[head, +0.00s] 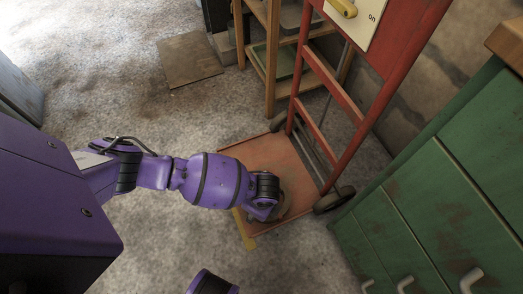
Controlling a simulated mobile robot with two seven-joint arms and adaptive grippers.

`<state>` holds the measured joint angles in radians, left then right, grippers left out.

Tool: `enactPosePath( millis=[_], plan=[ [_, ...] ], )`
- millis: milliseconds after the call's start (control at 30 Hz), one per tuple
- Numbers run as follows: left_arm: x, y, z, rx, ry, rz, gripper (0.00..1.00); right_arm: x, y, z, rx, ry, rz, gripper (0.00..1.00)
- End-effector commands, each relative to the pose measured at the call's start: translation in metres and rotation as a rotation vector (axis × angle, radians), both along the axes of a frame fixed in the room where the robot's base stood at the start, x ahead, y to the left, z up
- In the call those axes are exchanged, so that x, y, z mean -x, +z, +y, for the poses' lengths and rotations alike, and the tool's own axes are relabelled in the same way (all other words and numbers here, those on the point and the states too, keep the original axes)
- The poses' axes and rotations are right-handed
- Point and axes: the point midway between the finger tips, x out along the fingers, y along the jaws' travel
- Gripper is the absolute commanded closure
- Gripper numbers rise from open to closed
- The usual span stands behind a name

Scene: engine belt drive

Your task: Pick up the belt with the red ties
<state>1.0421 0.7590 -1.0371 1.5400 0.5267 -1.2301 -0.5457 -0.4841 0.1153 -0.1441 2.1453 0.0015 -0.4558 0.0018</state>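I cannot make out a belt with red ties anywhere in the head view. My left arm comes in from the left and its purple and black wrist hangs over the red base plate (262,152) of a hand truck. The wrist hides the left gripper's fingers. A dark, curved thing (286,206) shows just right of the wrist, low over the plate. It is mostly hidden, and I cannot tell what it is. A purple and black piece of mine shows at the bottom edge. My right gripper is not in view.
The red hand truck frame (345,95) rises at the right, with a dark wheel (334,199) beside the plate. A green drawer cabinet (430,195) fills the right side. A wooden shelf (270,60) stands behind. A flat brown board (188,60) lies on the otherwise open concrete floor.

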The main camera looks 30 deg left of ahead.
Motion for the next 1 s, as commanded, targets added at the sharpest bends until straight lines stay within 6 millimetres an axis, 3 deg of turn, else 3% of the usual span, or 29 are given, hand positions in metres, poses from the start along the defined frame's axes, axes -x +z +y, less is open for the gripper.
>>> enactPosePath(
  millis=[333,600,1000],
  plan=[
    [0.002,-0.047,0.005,0.001,0.001,0.001,0.49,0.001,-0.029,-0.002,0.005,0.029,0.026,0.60],
    [0.000,-0.050,0.005,0.003,0.001,-0.003,0.49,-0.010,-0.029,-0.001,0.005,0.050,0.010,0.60],
    [0.001,-0.050,0.005,0.002,0.001,-0.001,1.00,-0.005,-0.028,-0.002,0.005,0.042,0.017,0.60]
  ],
)
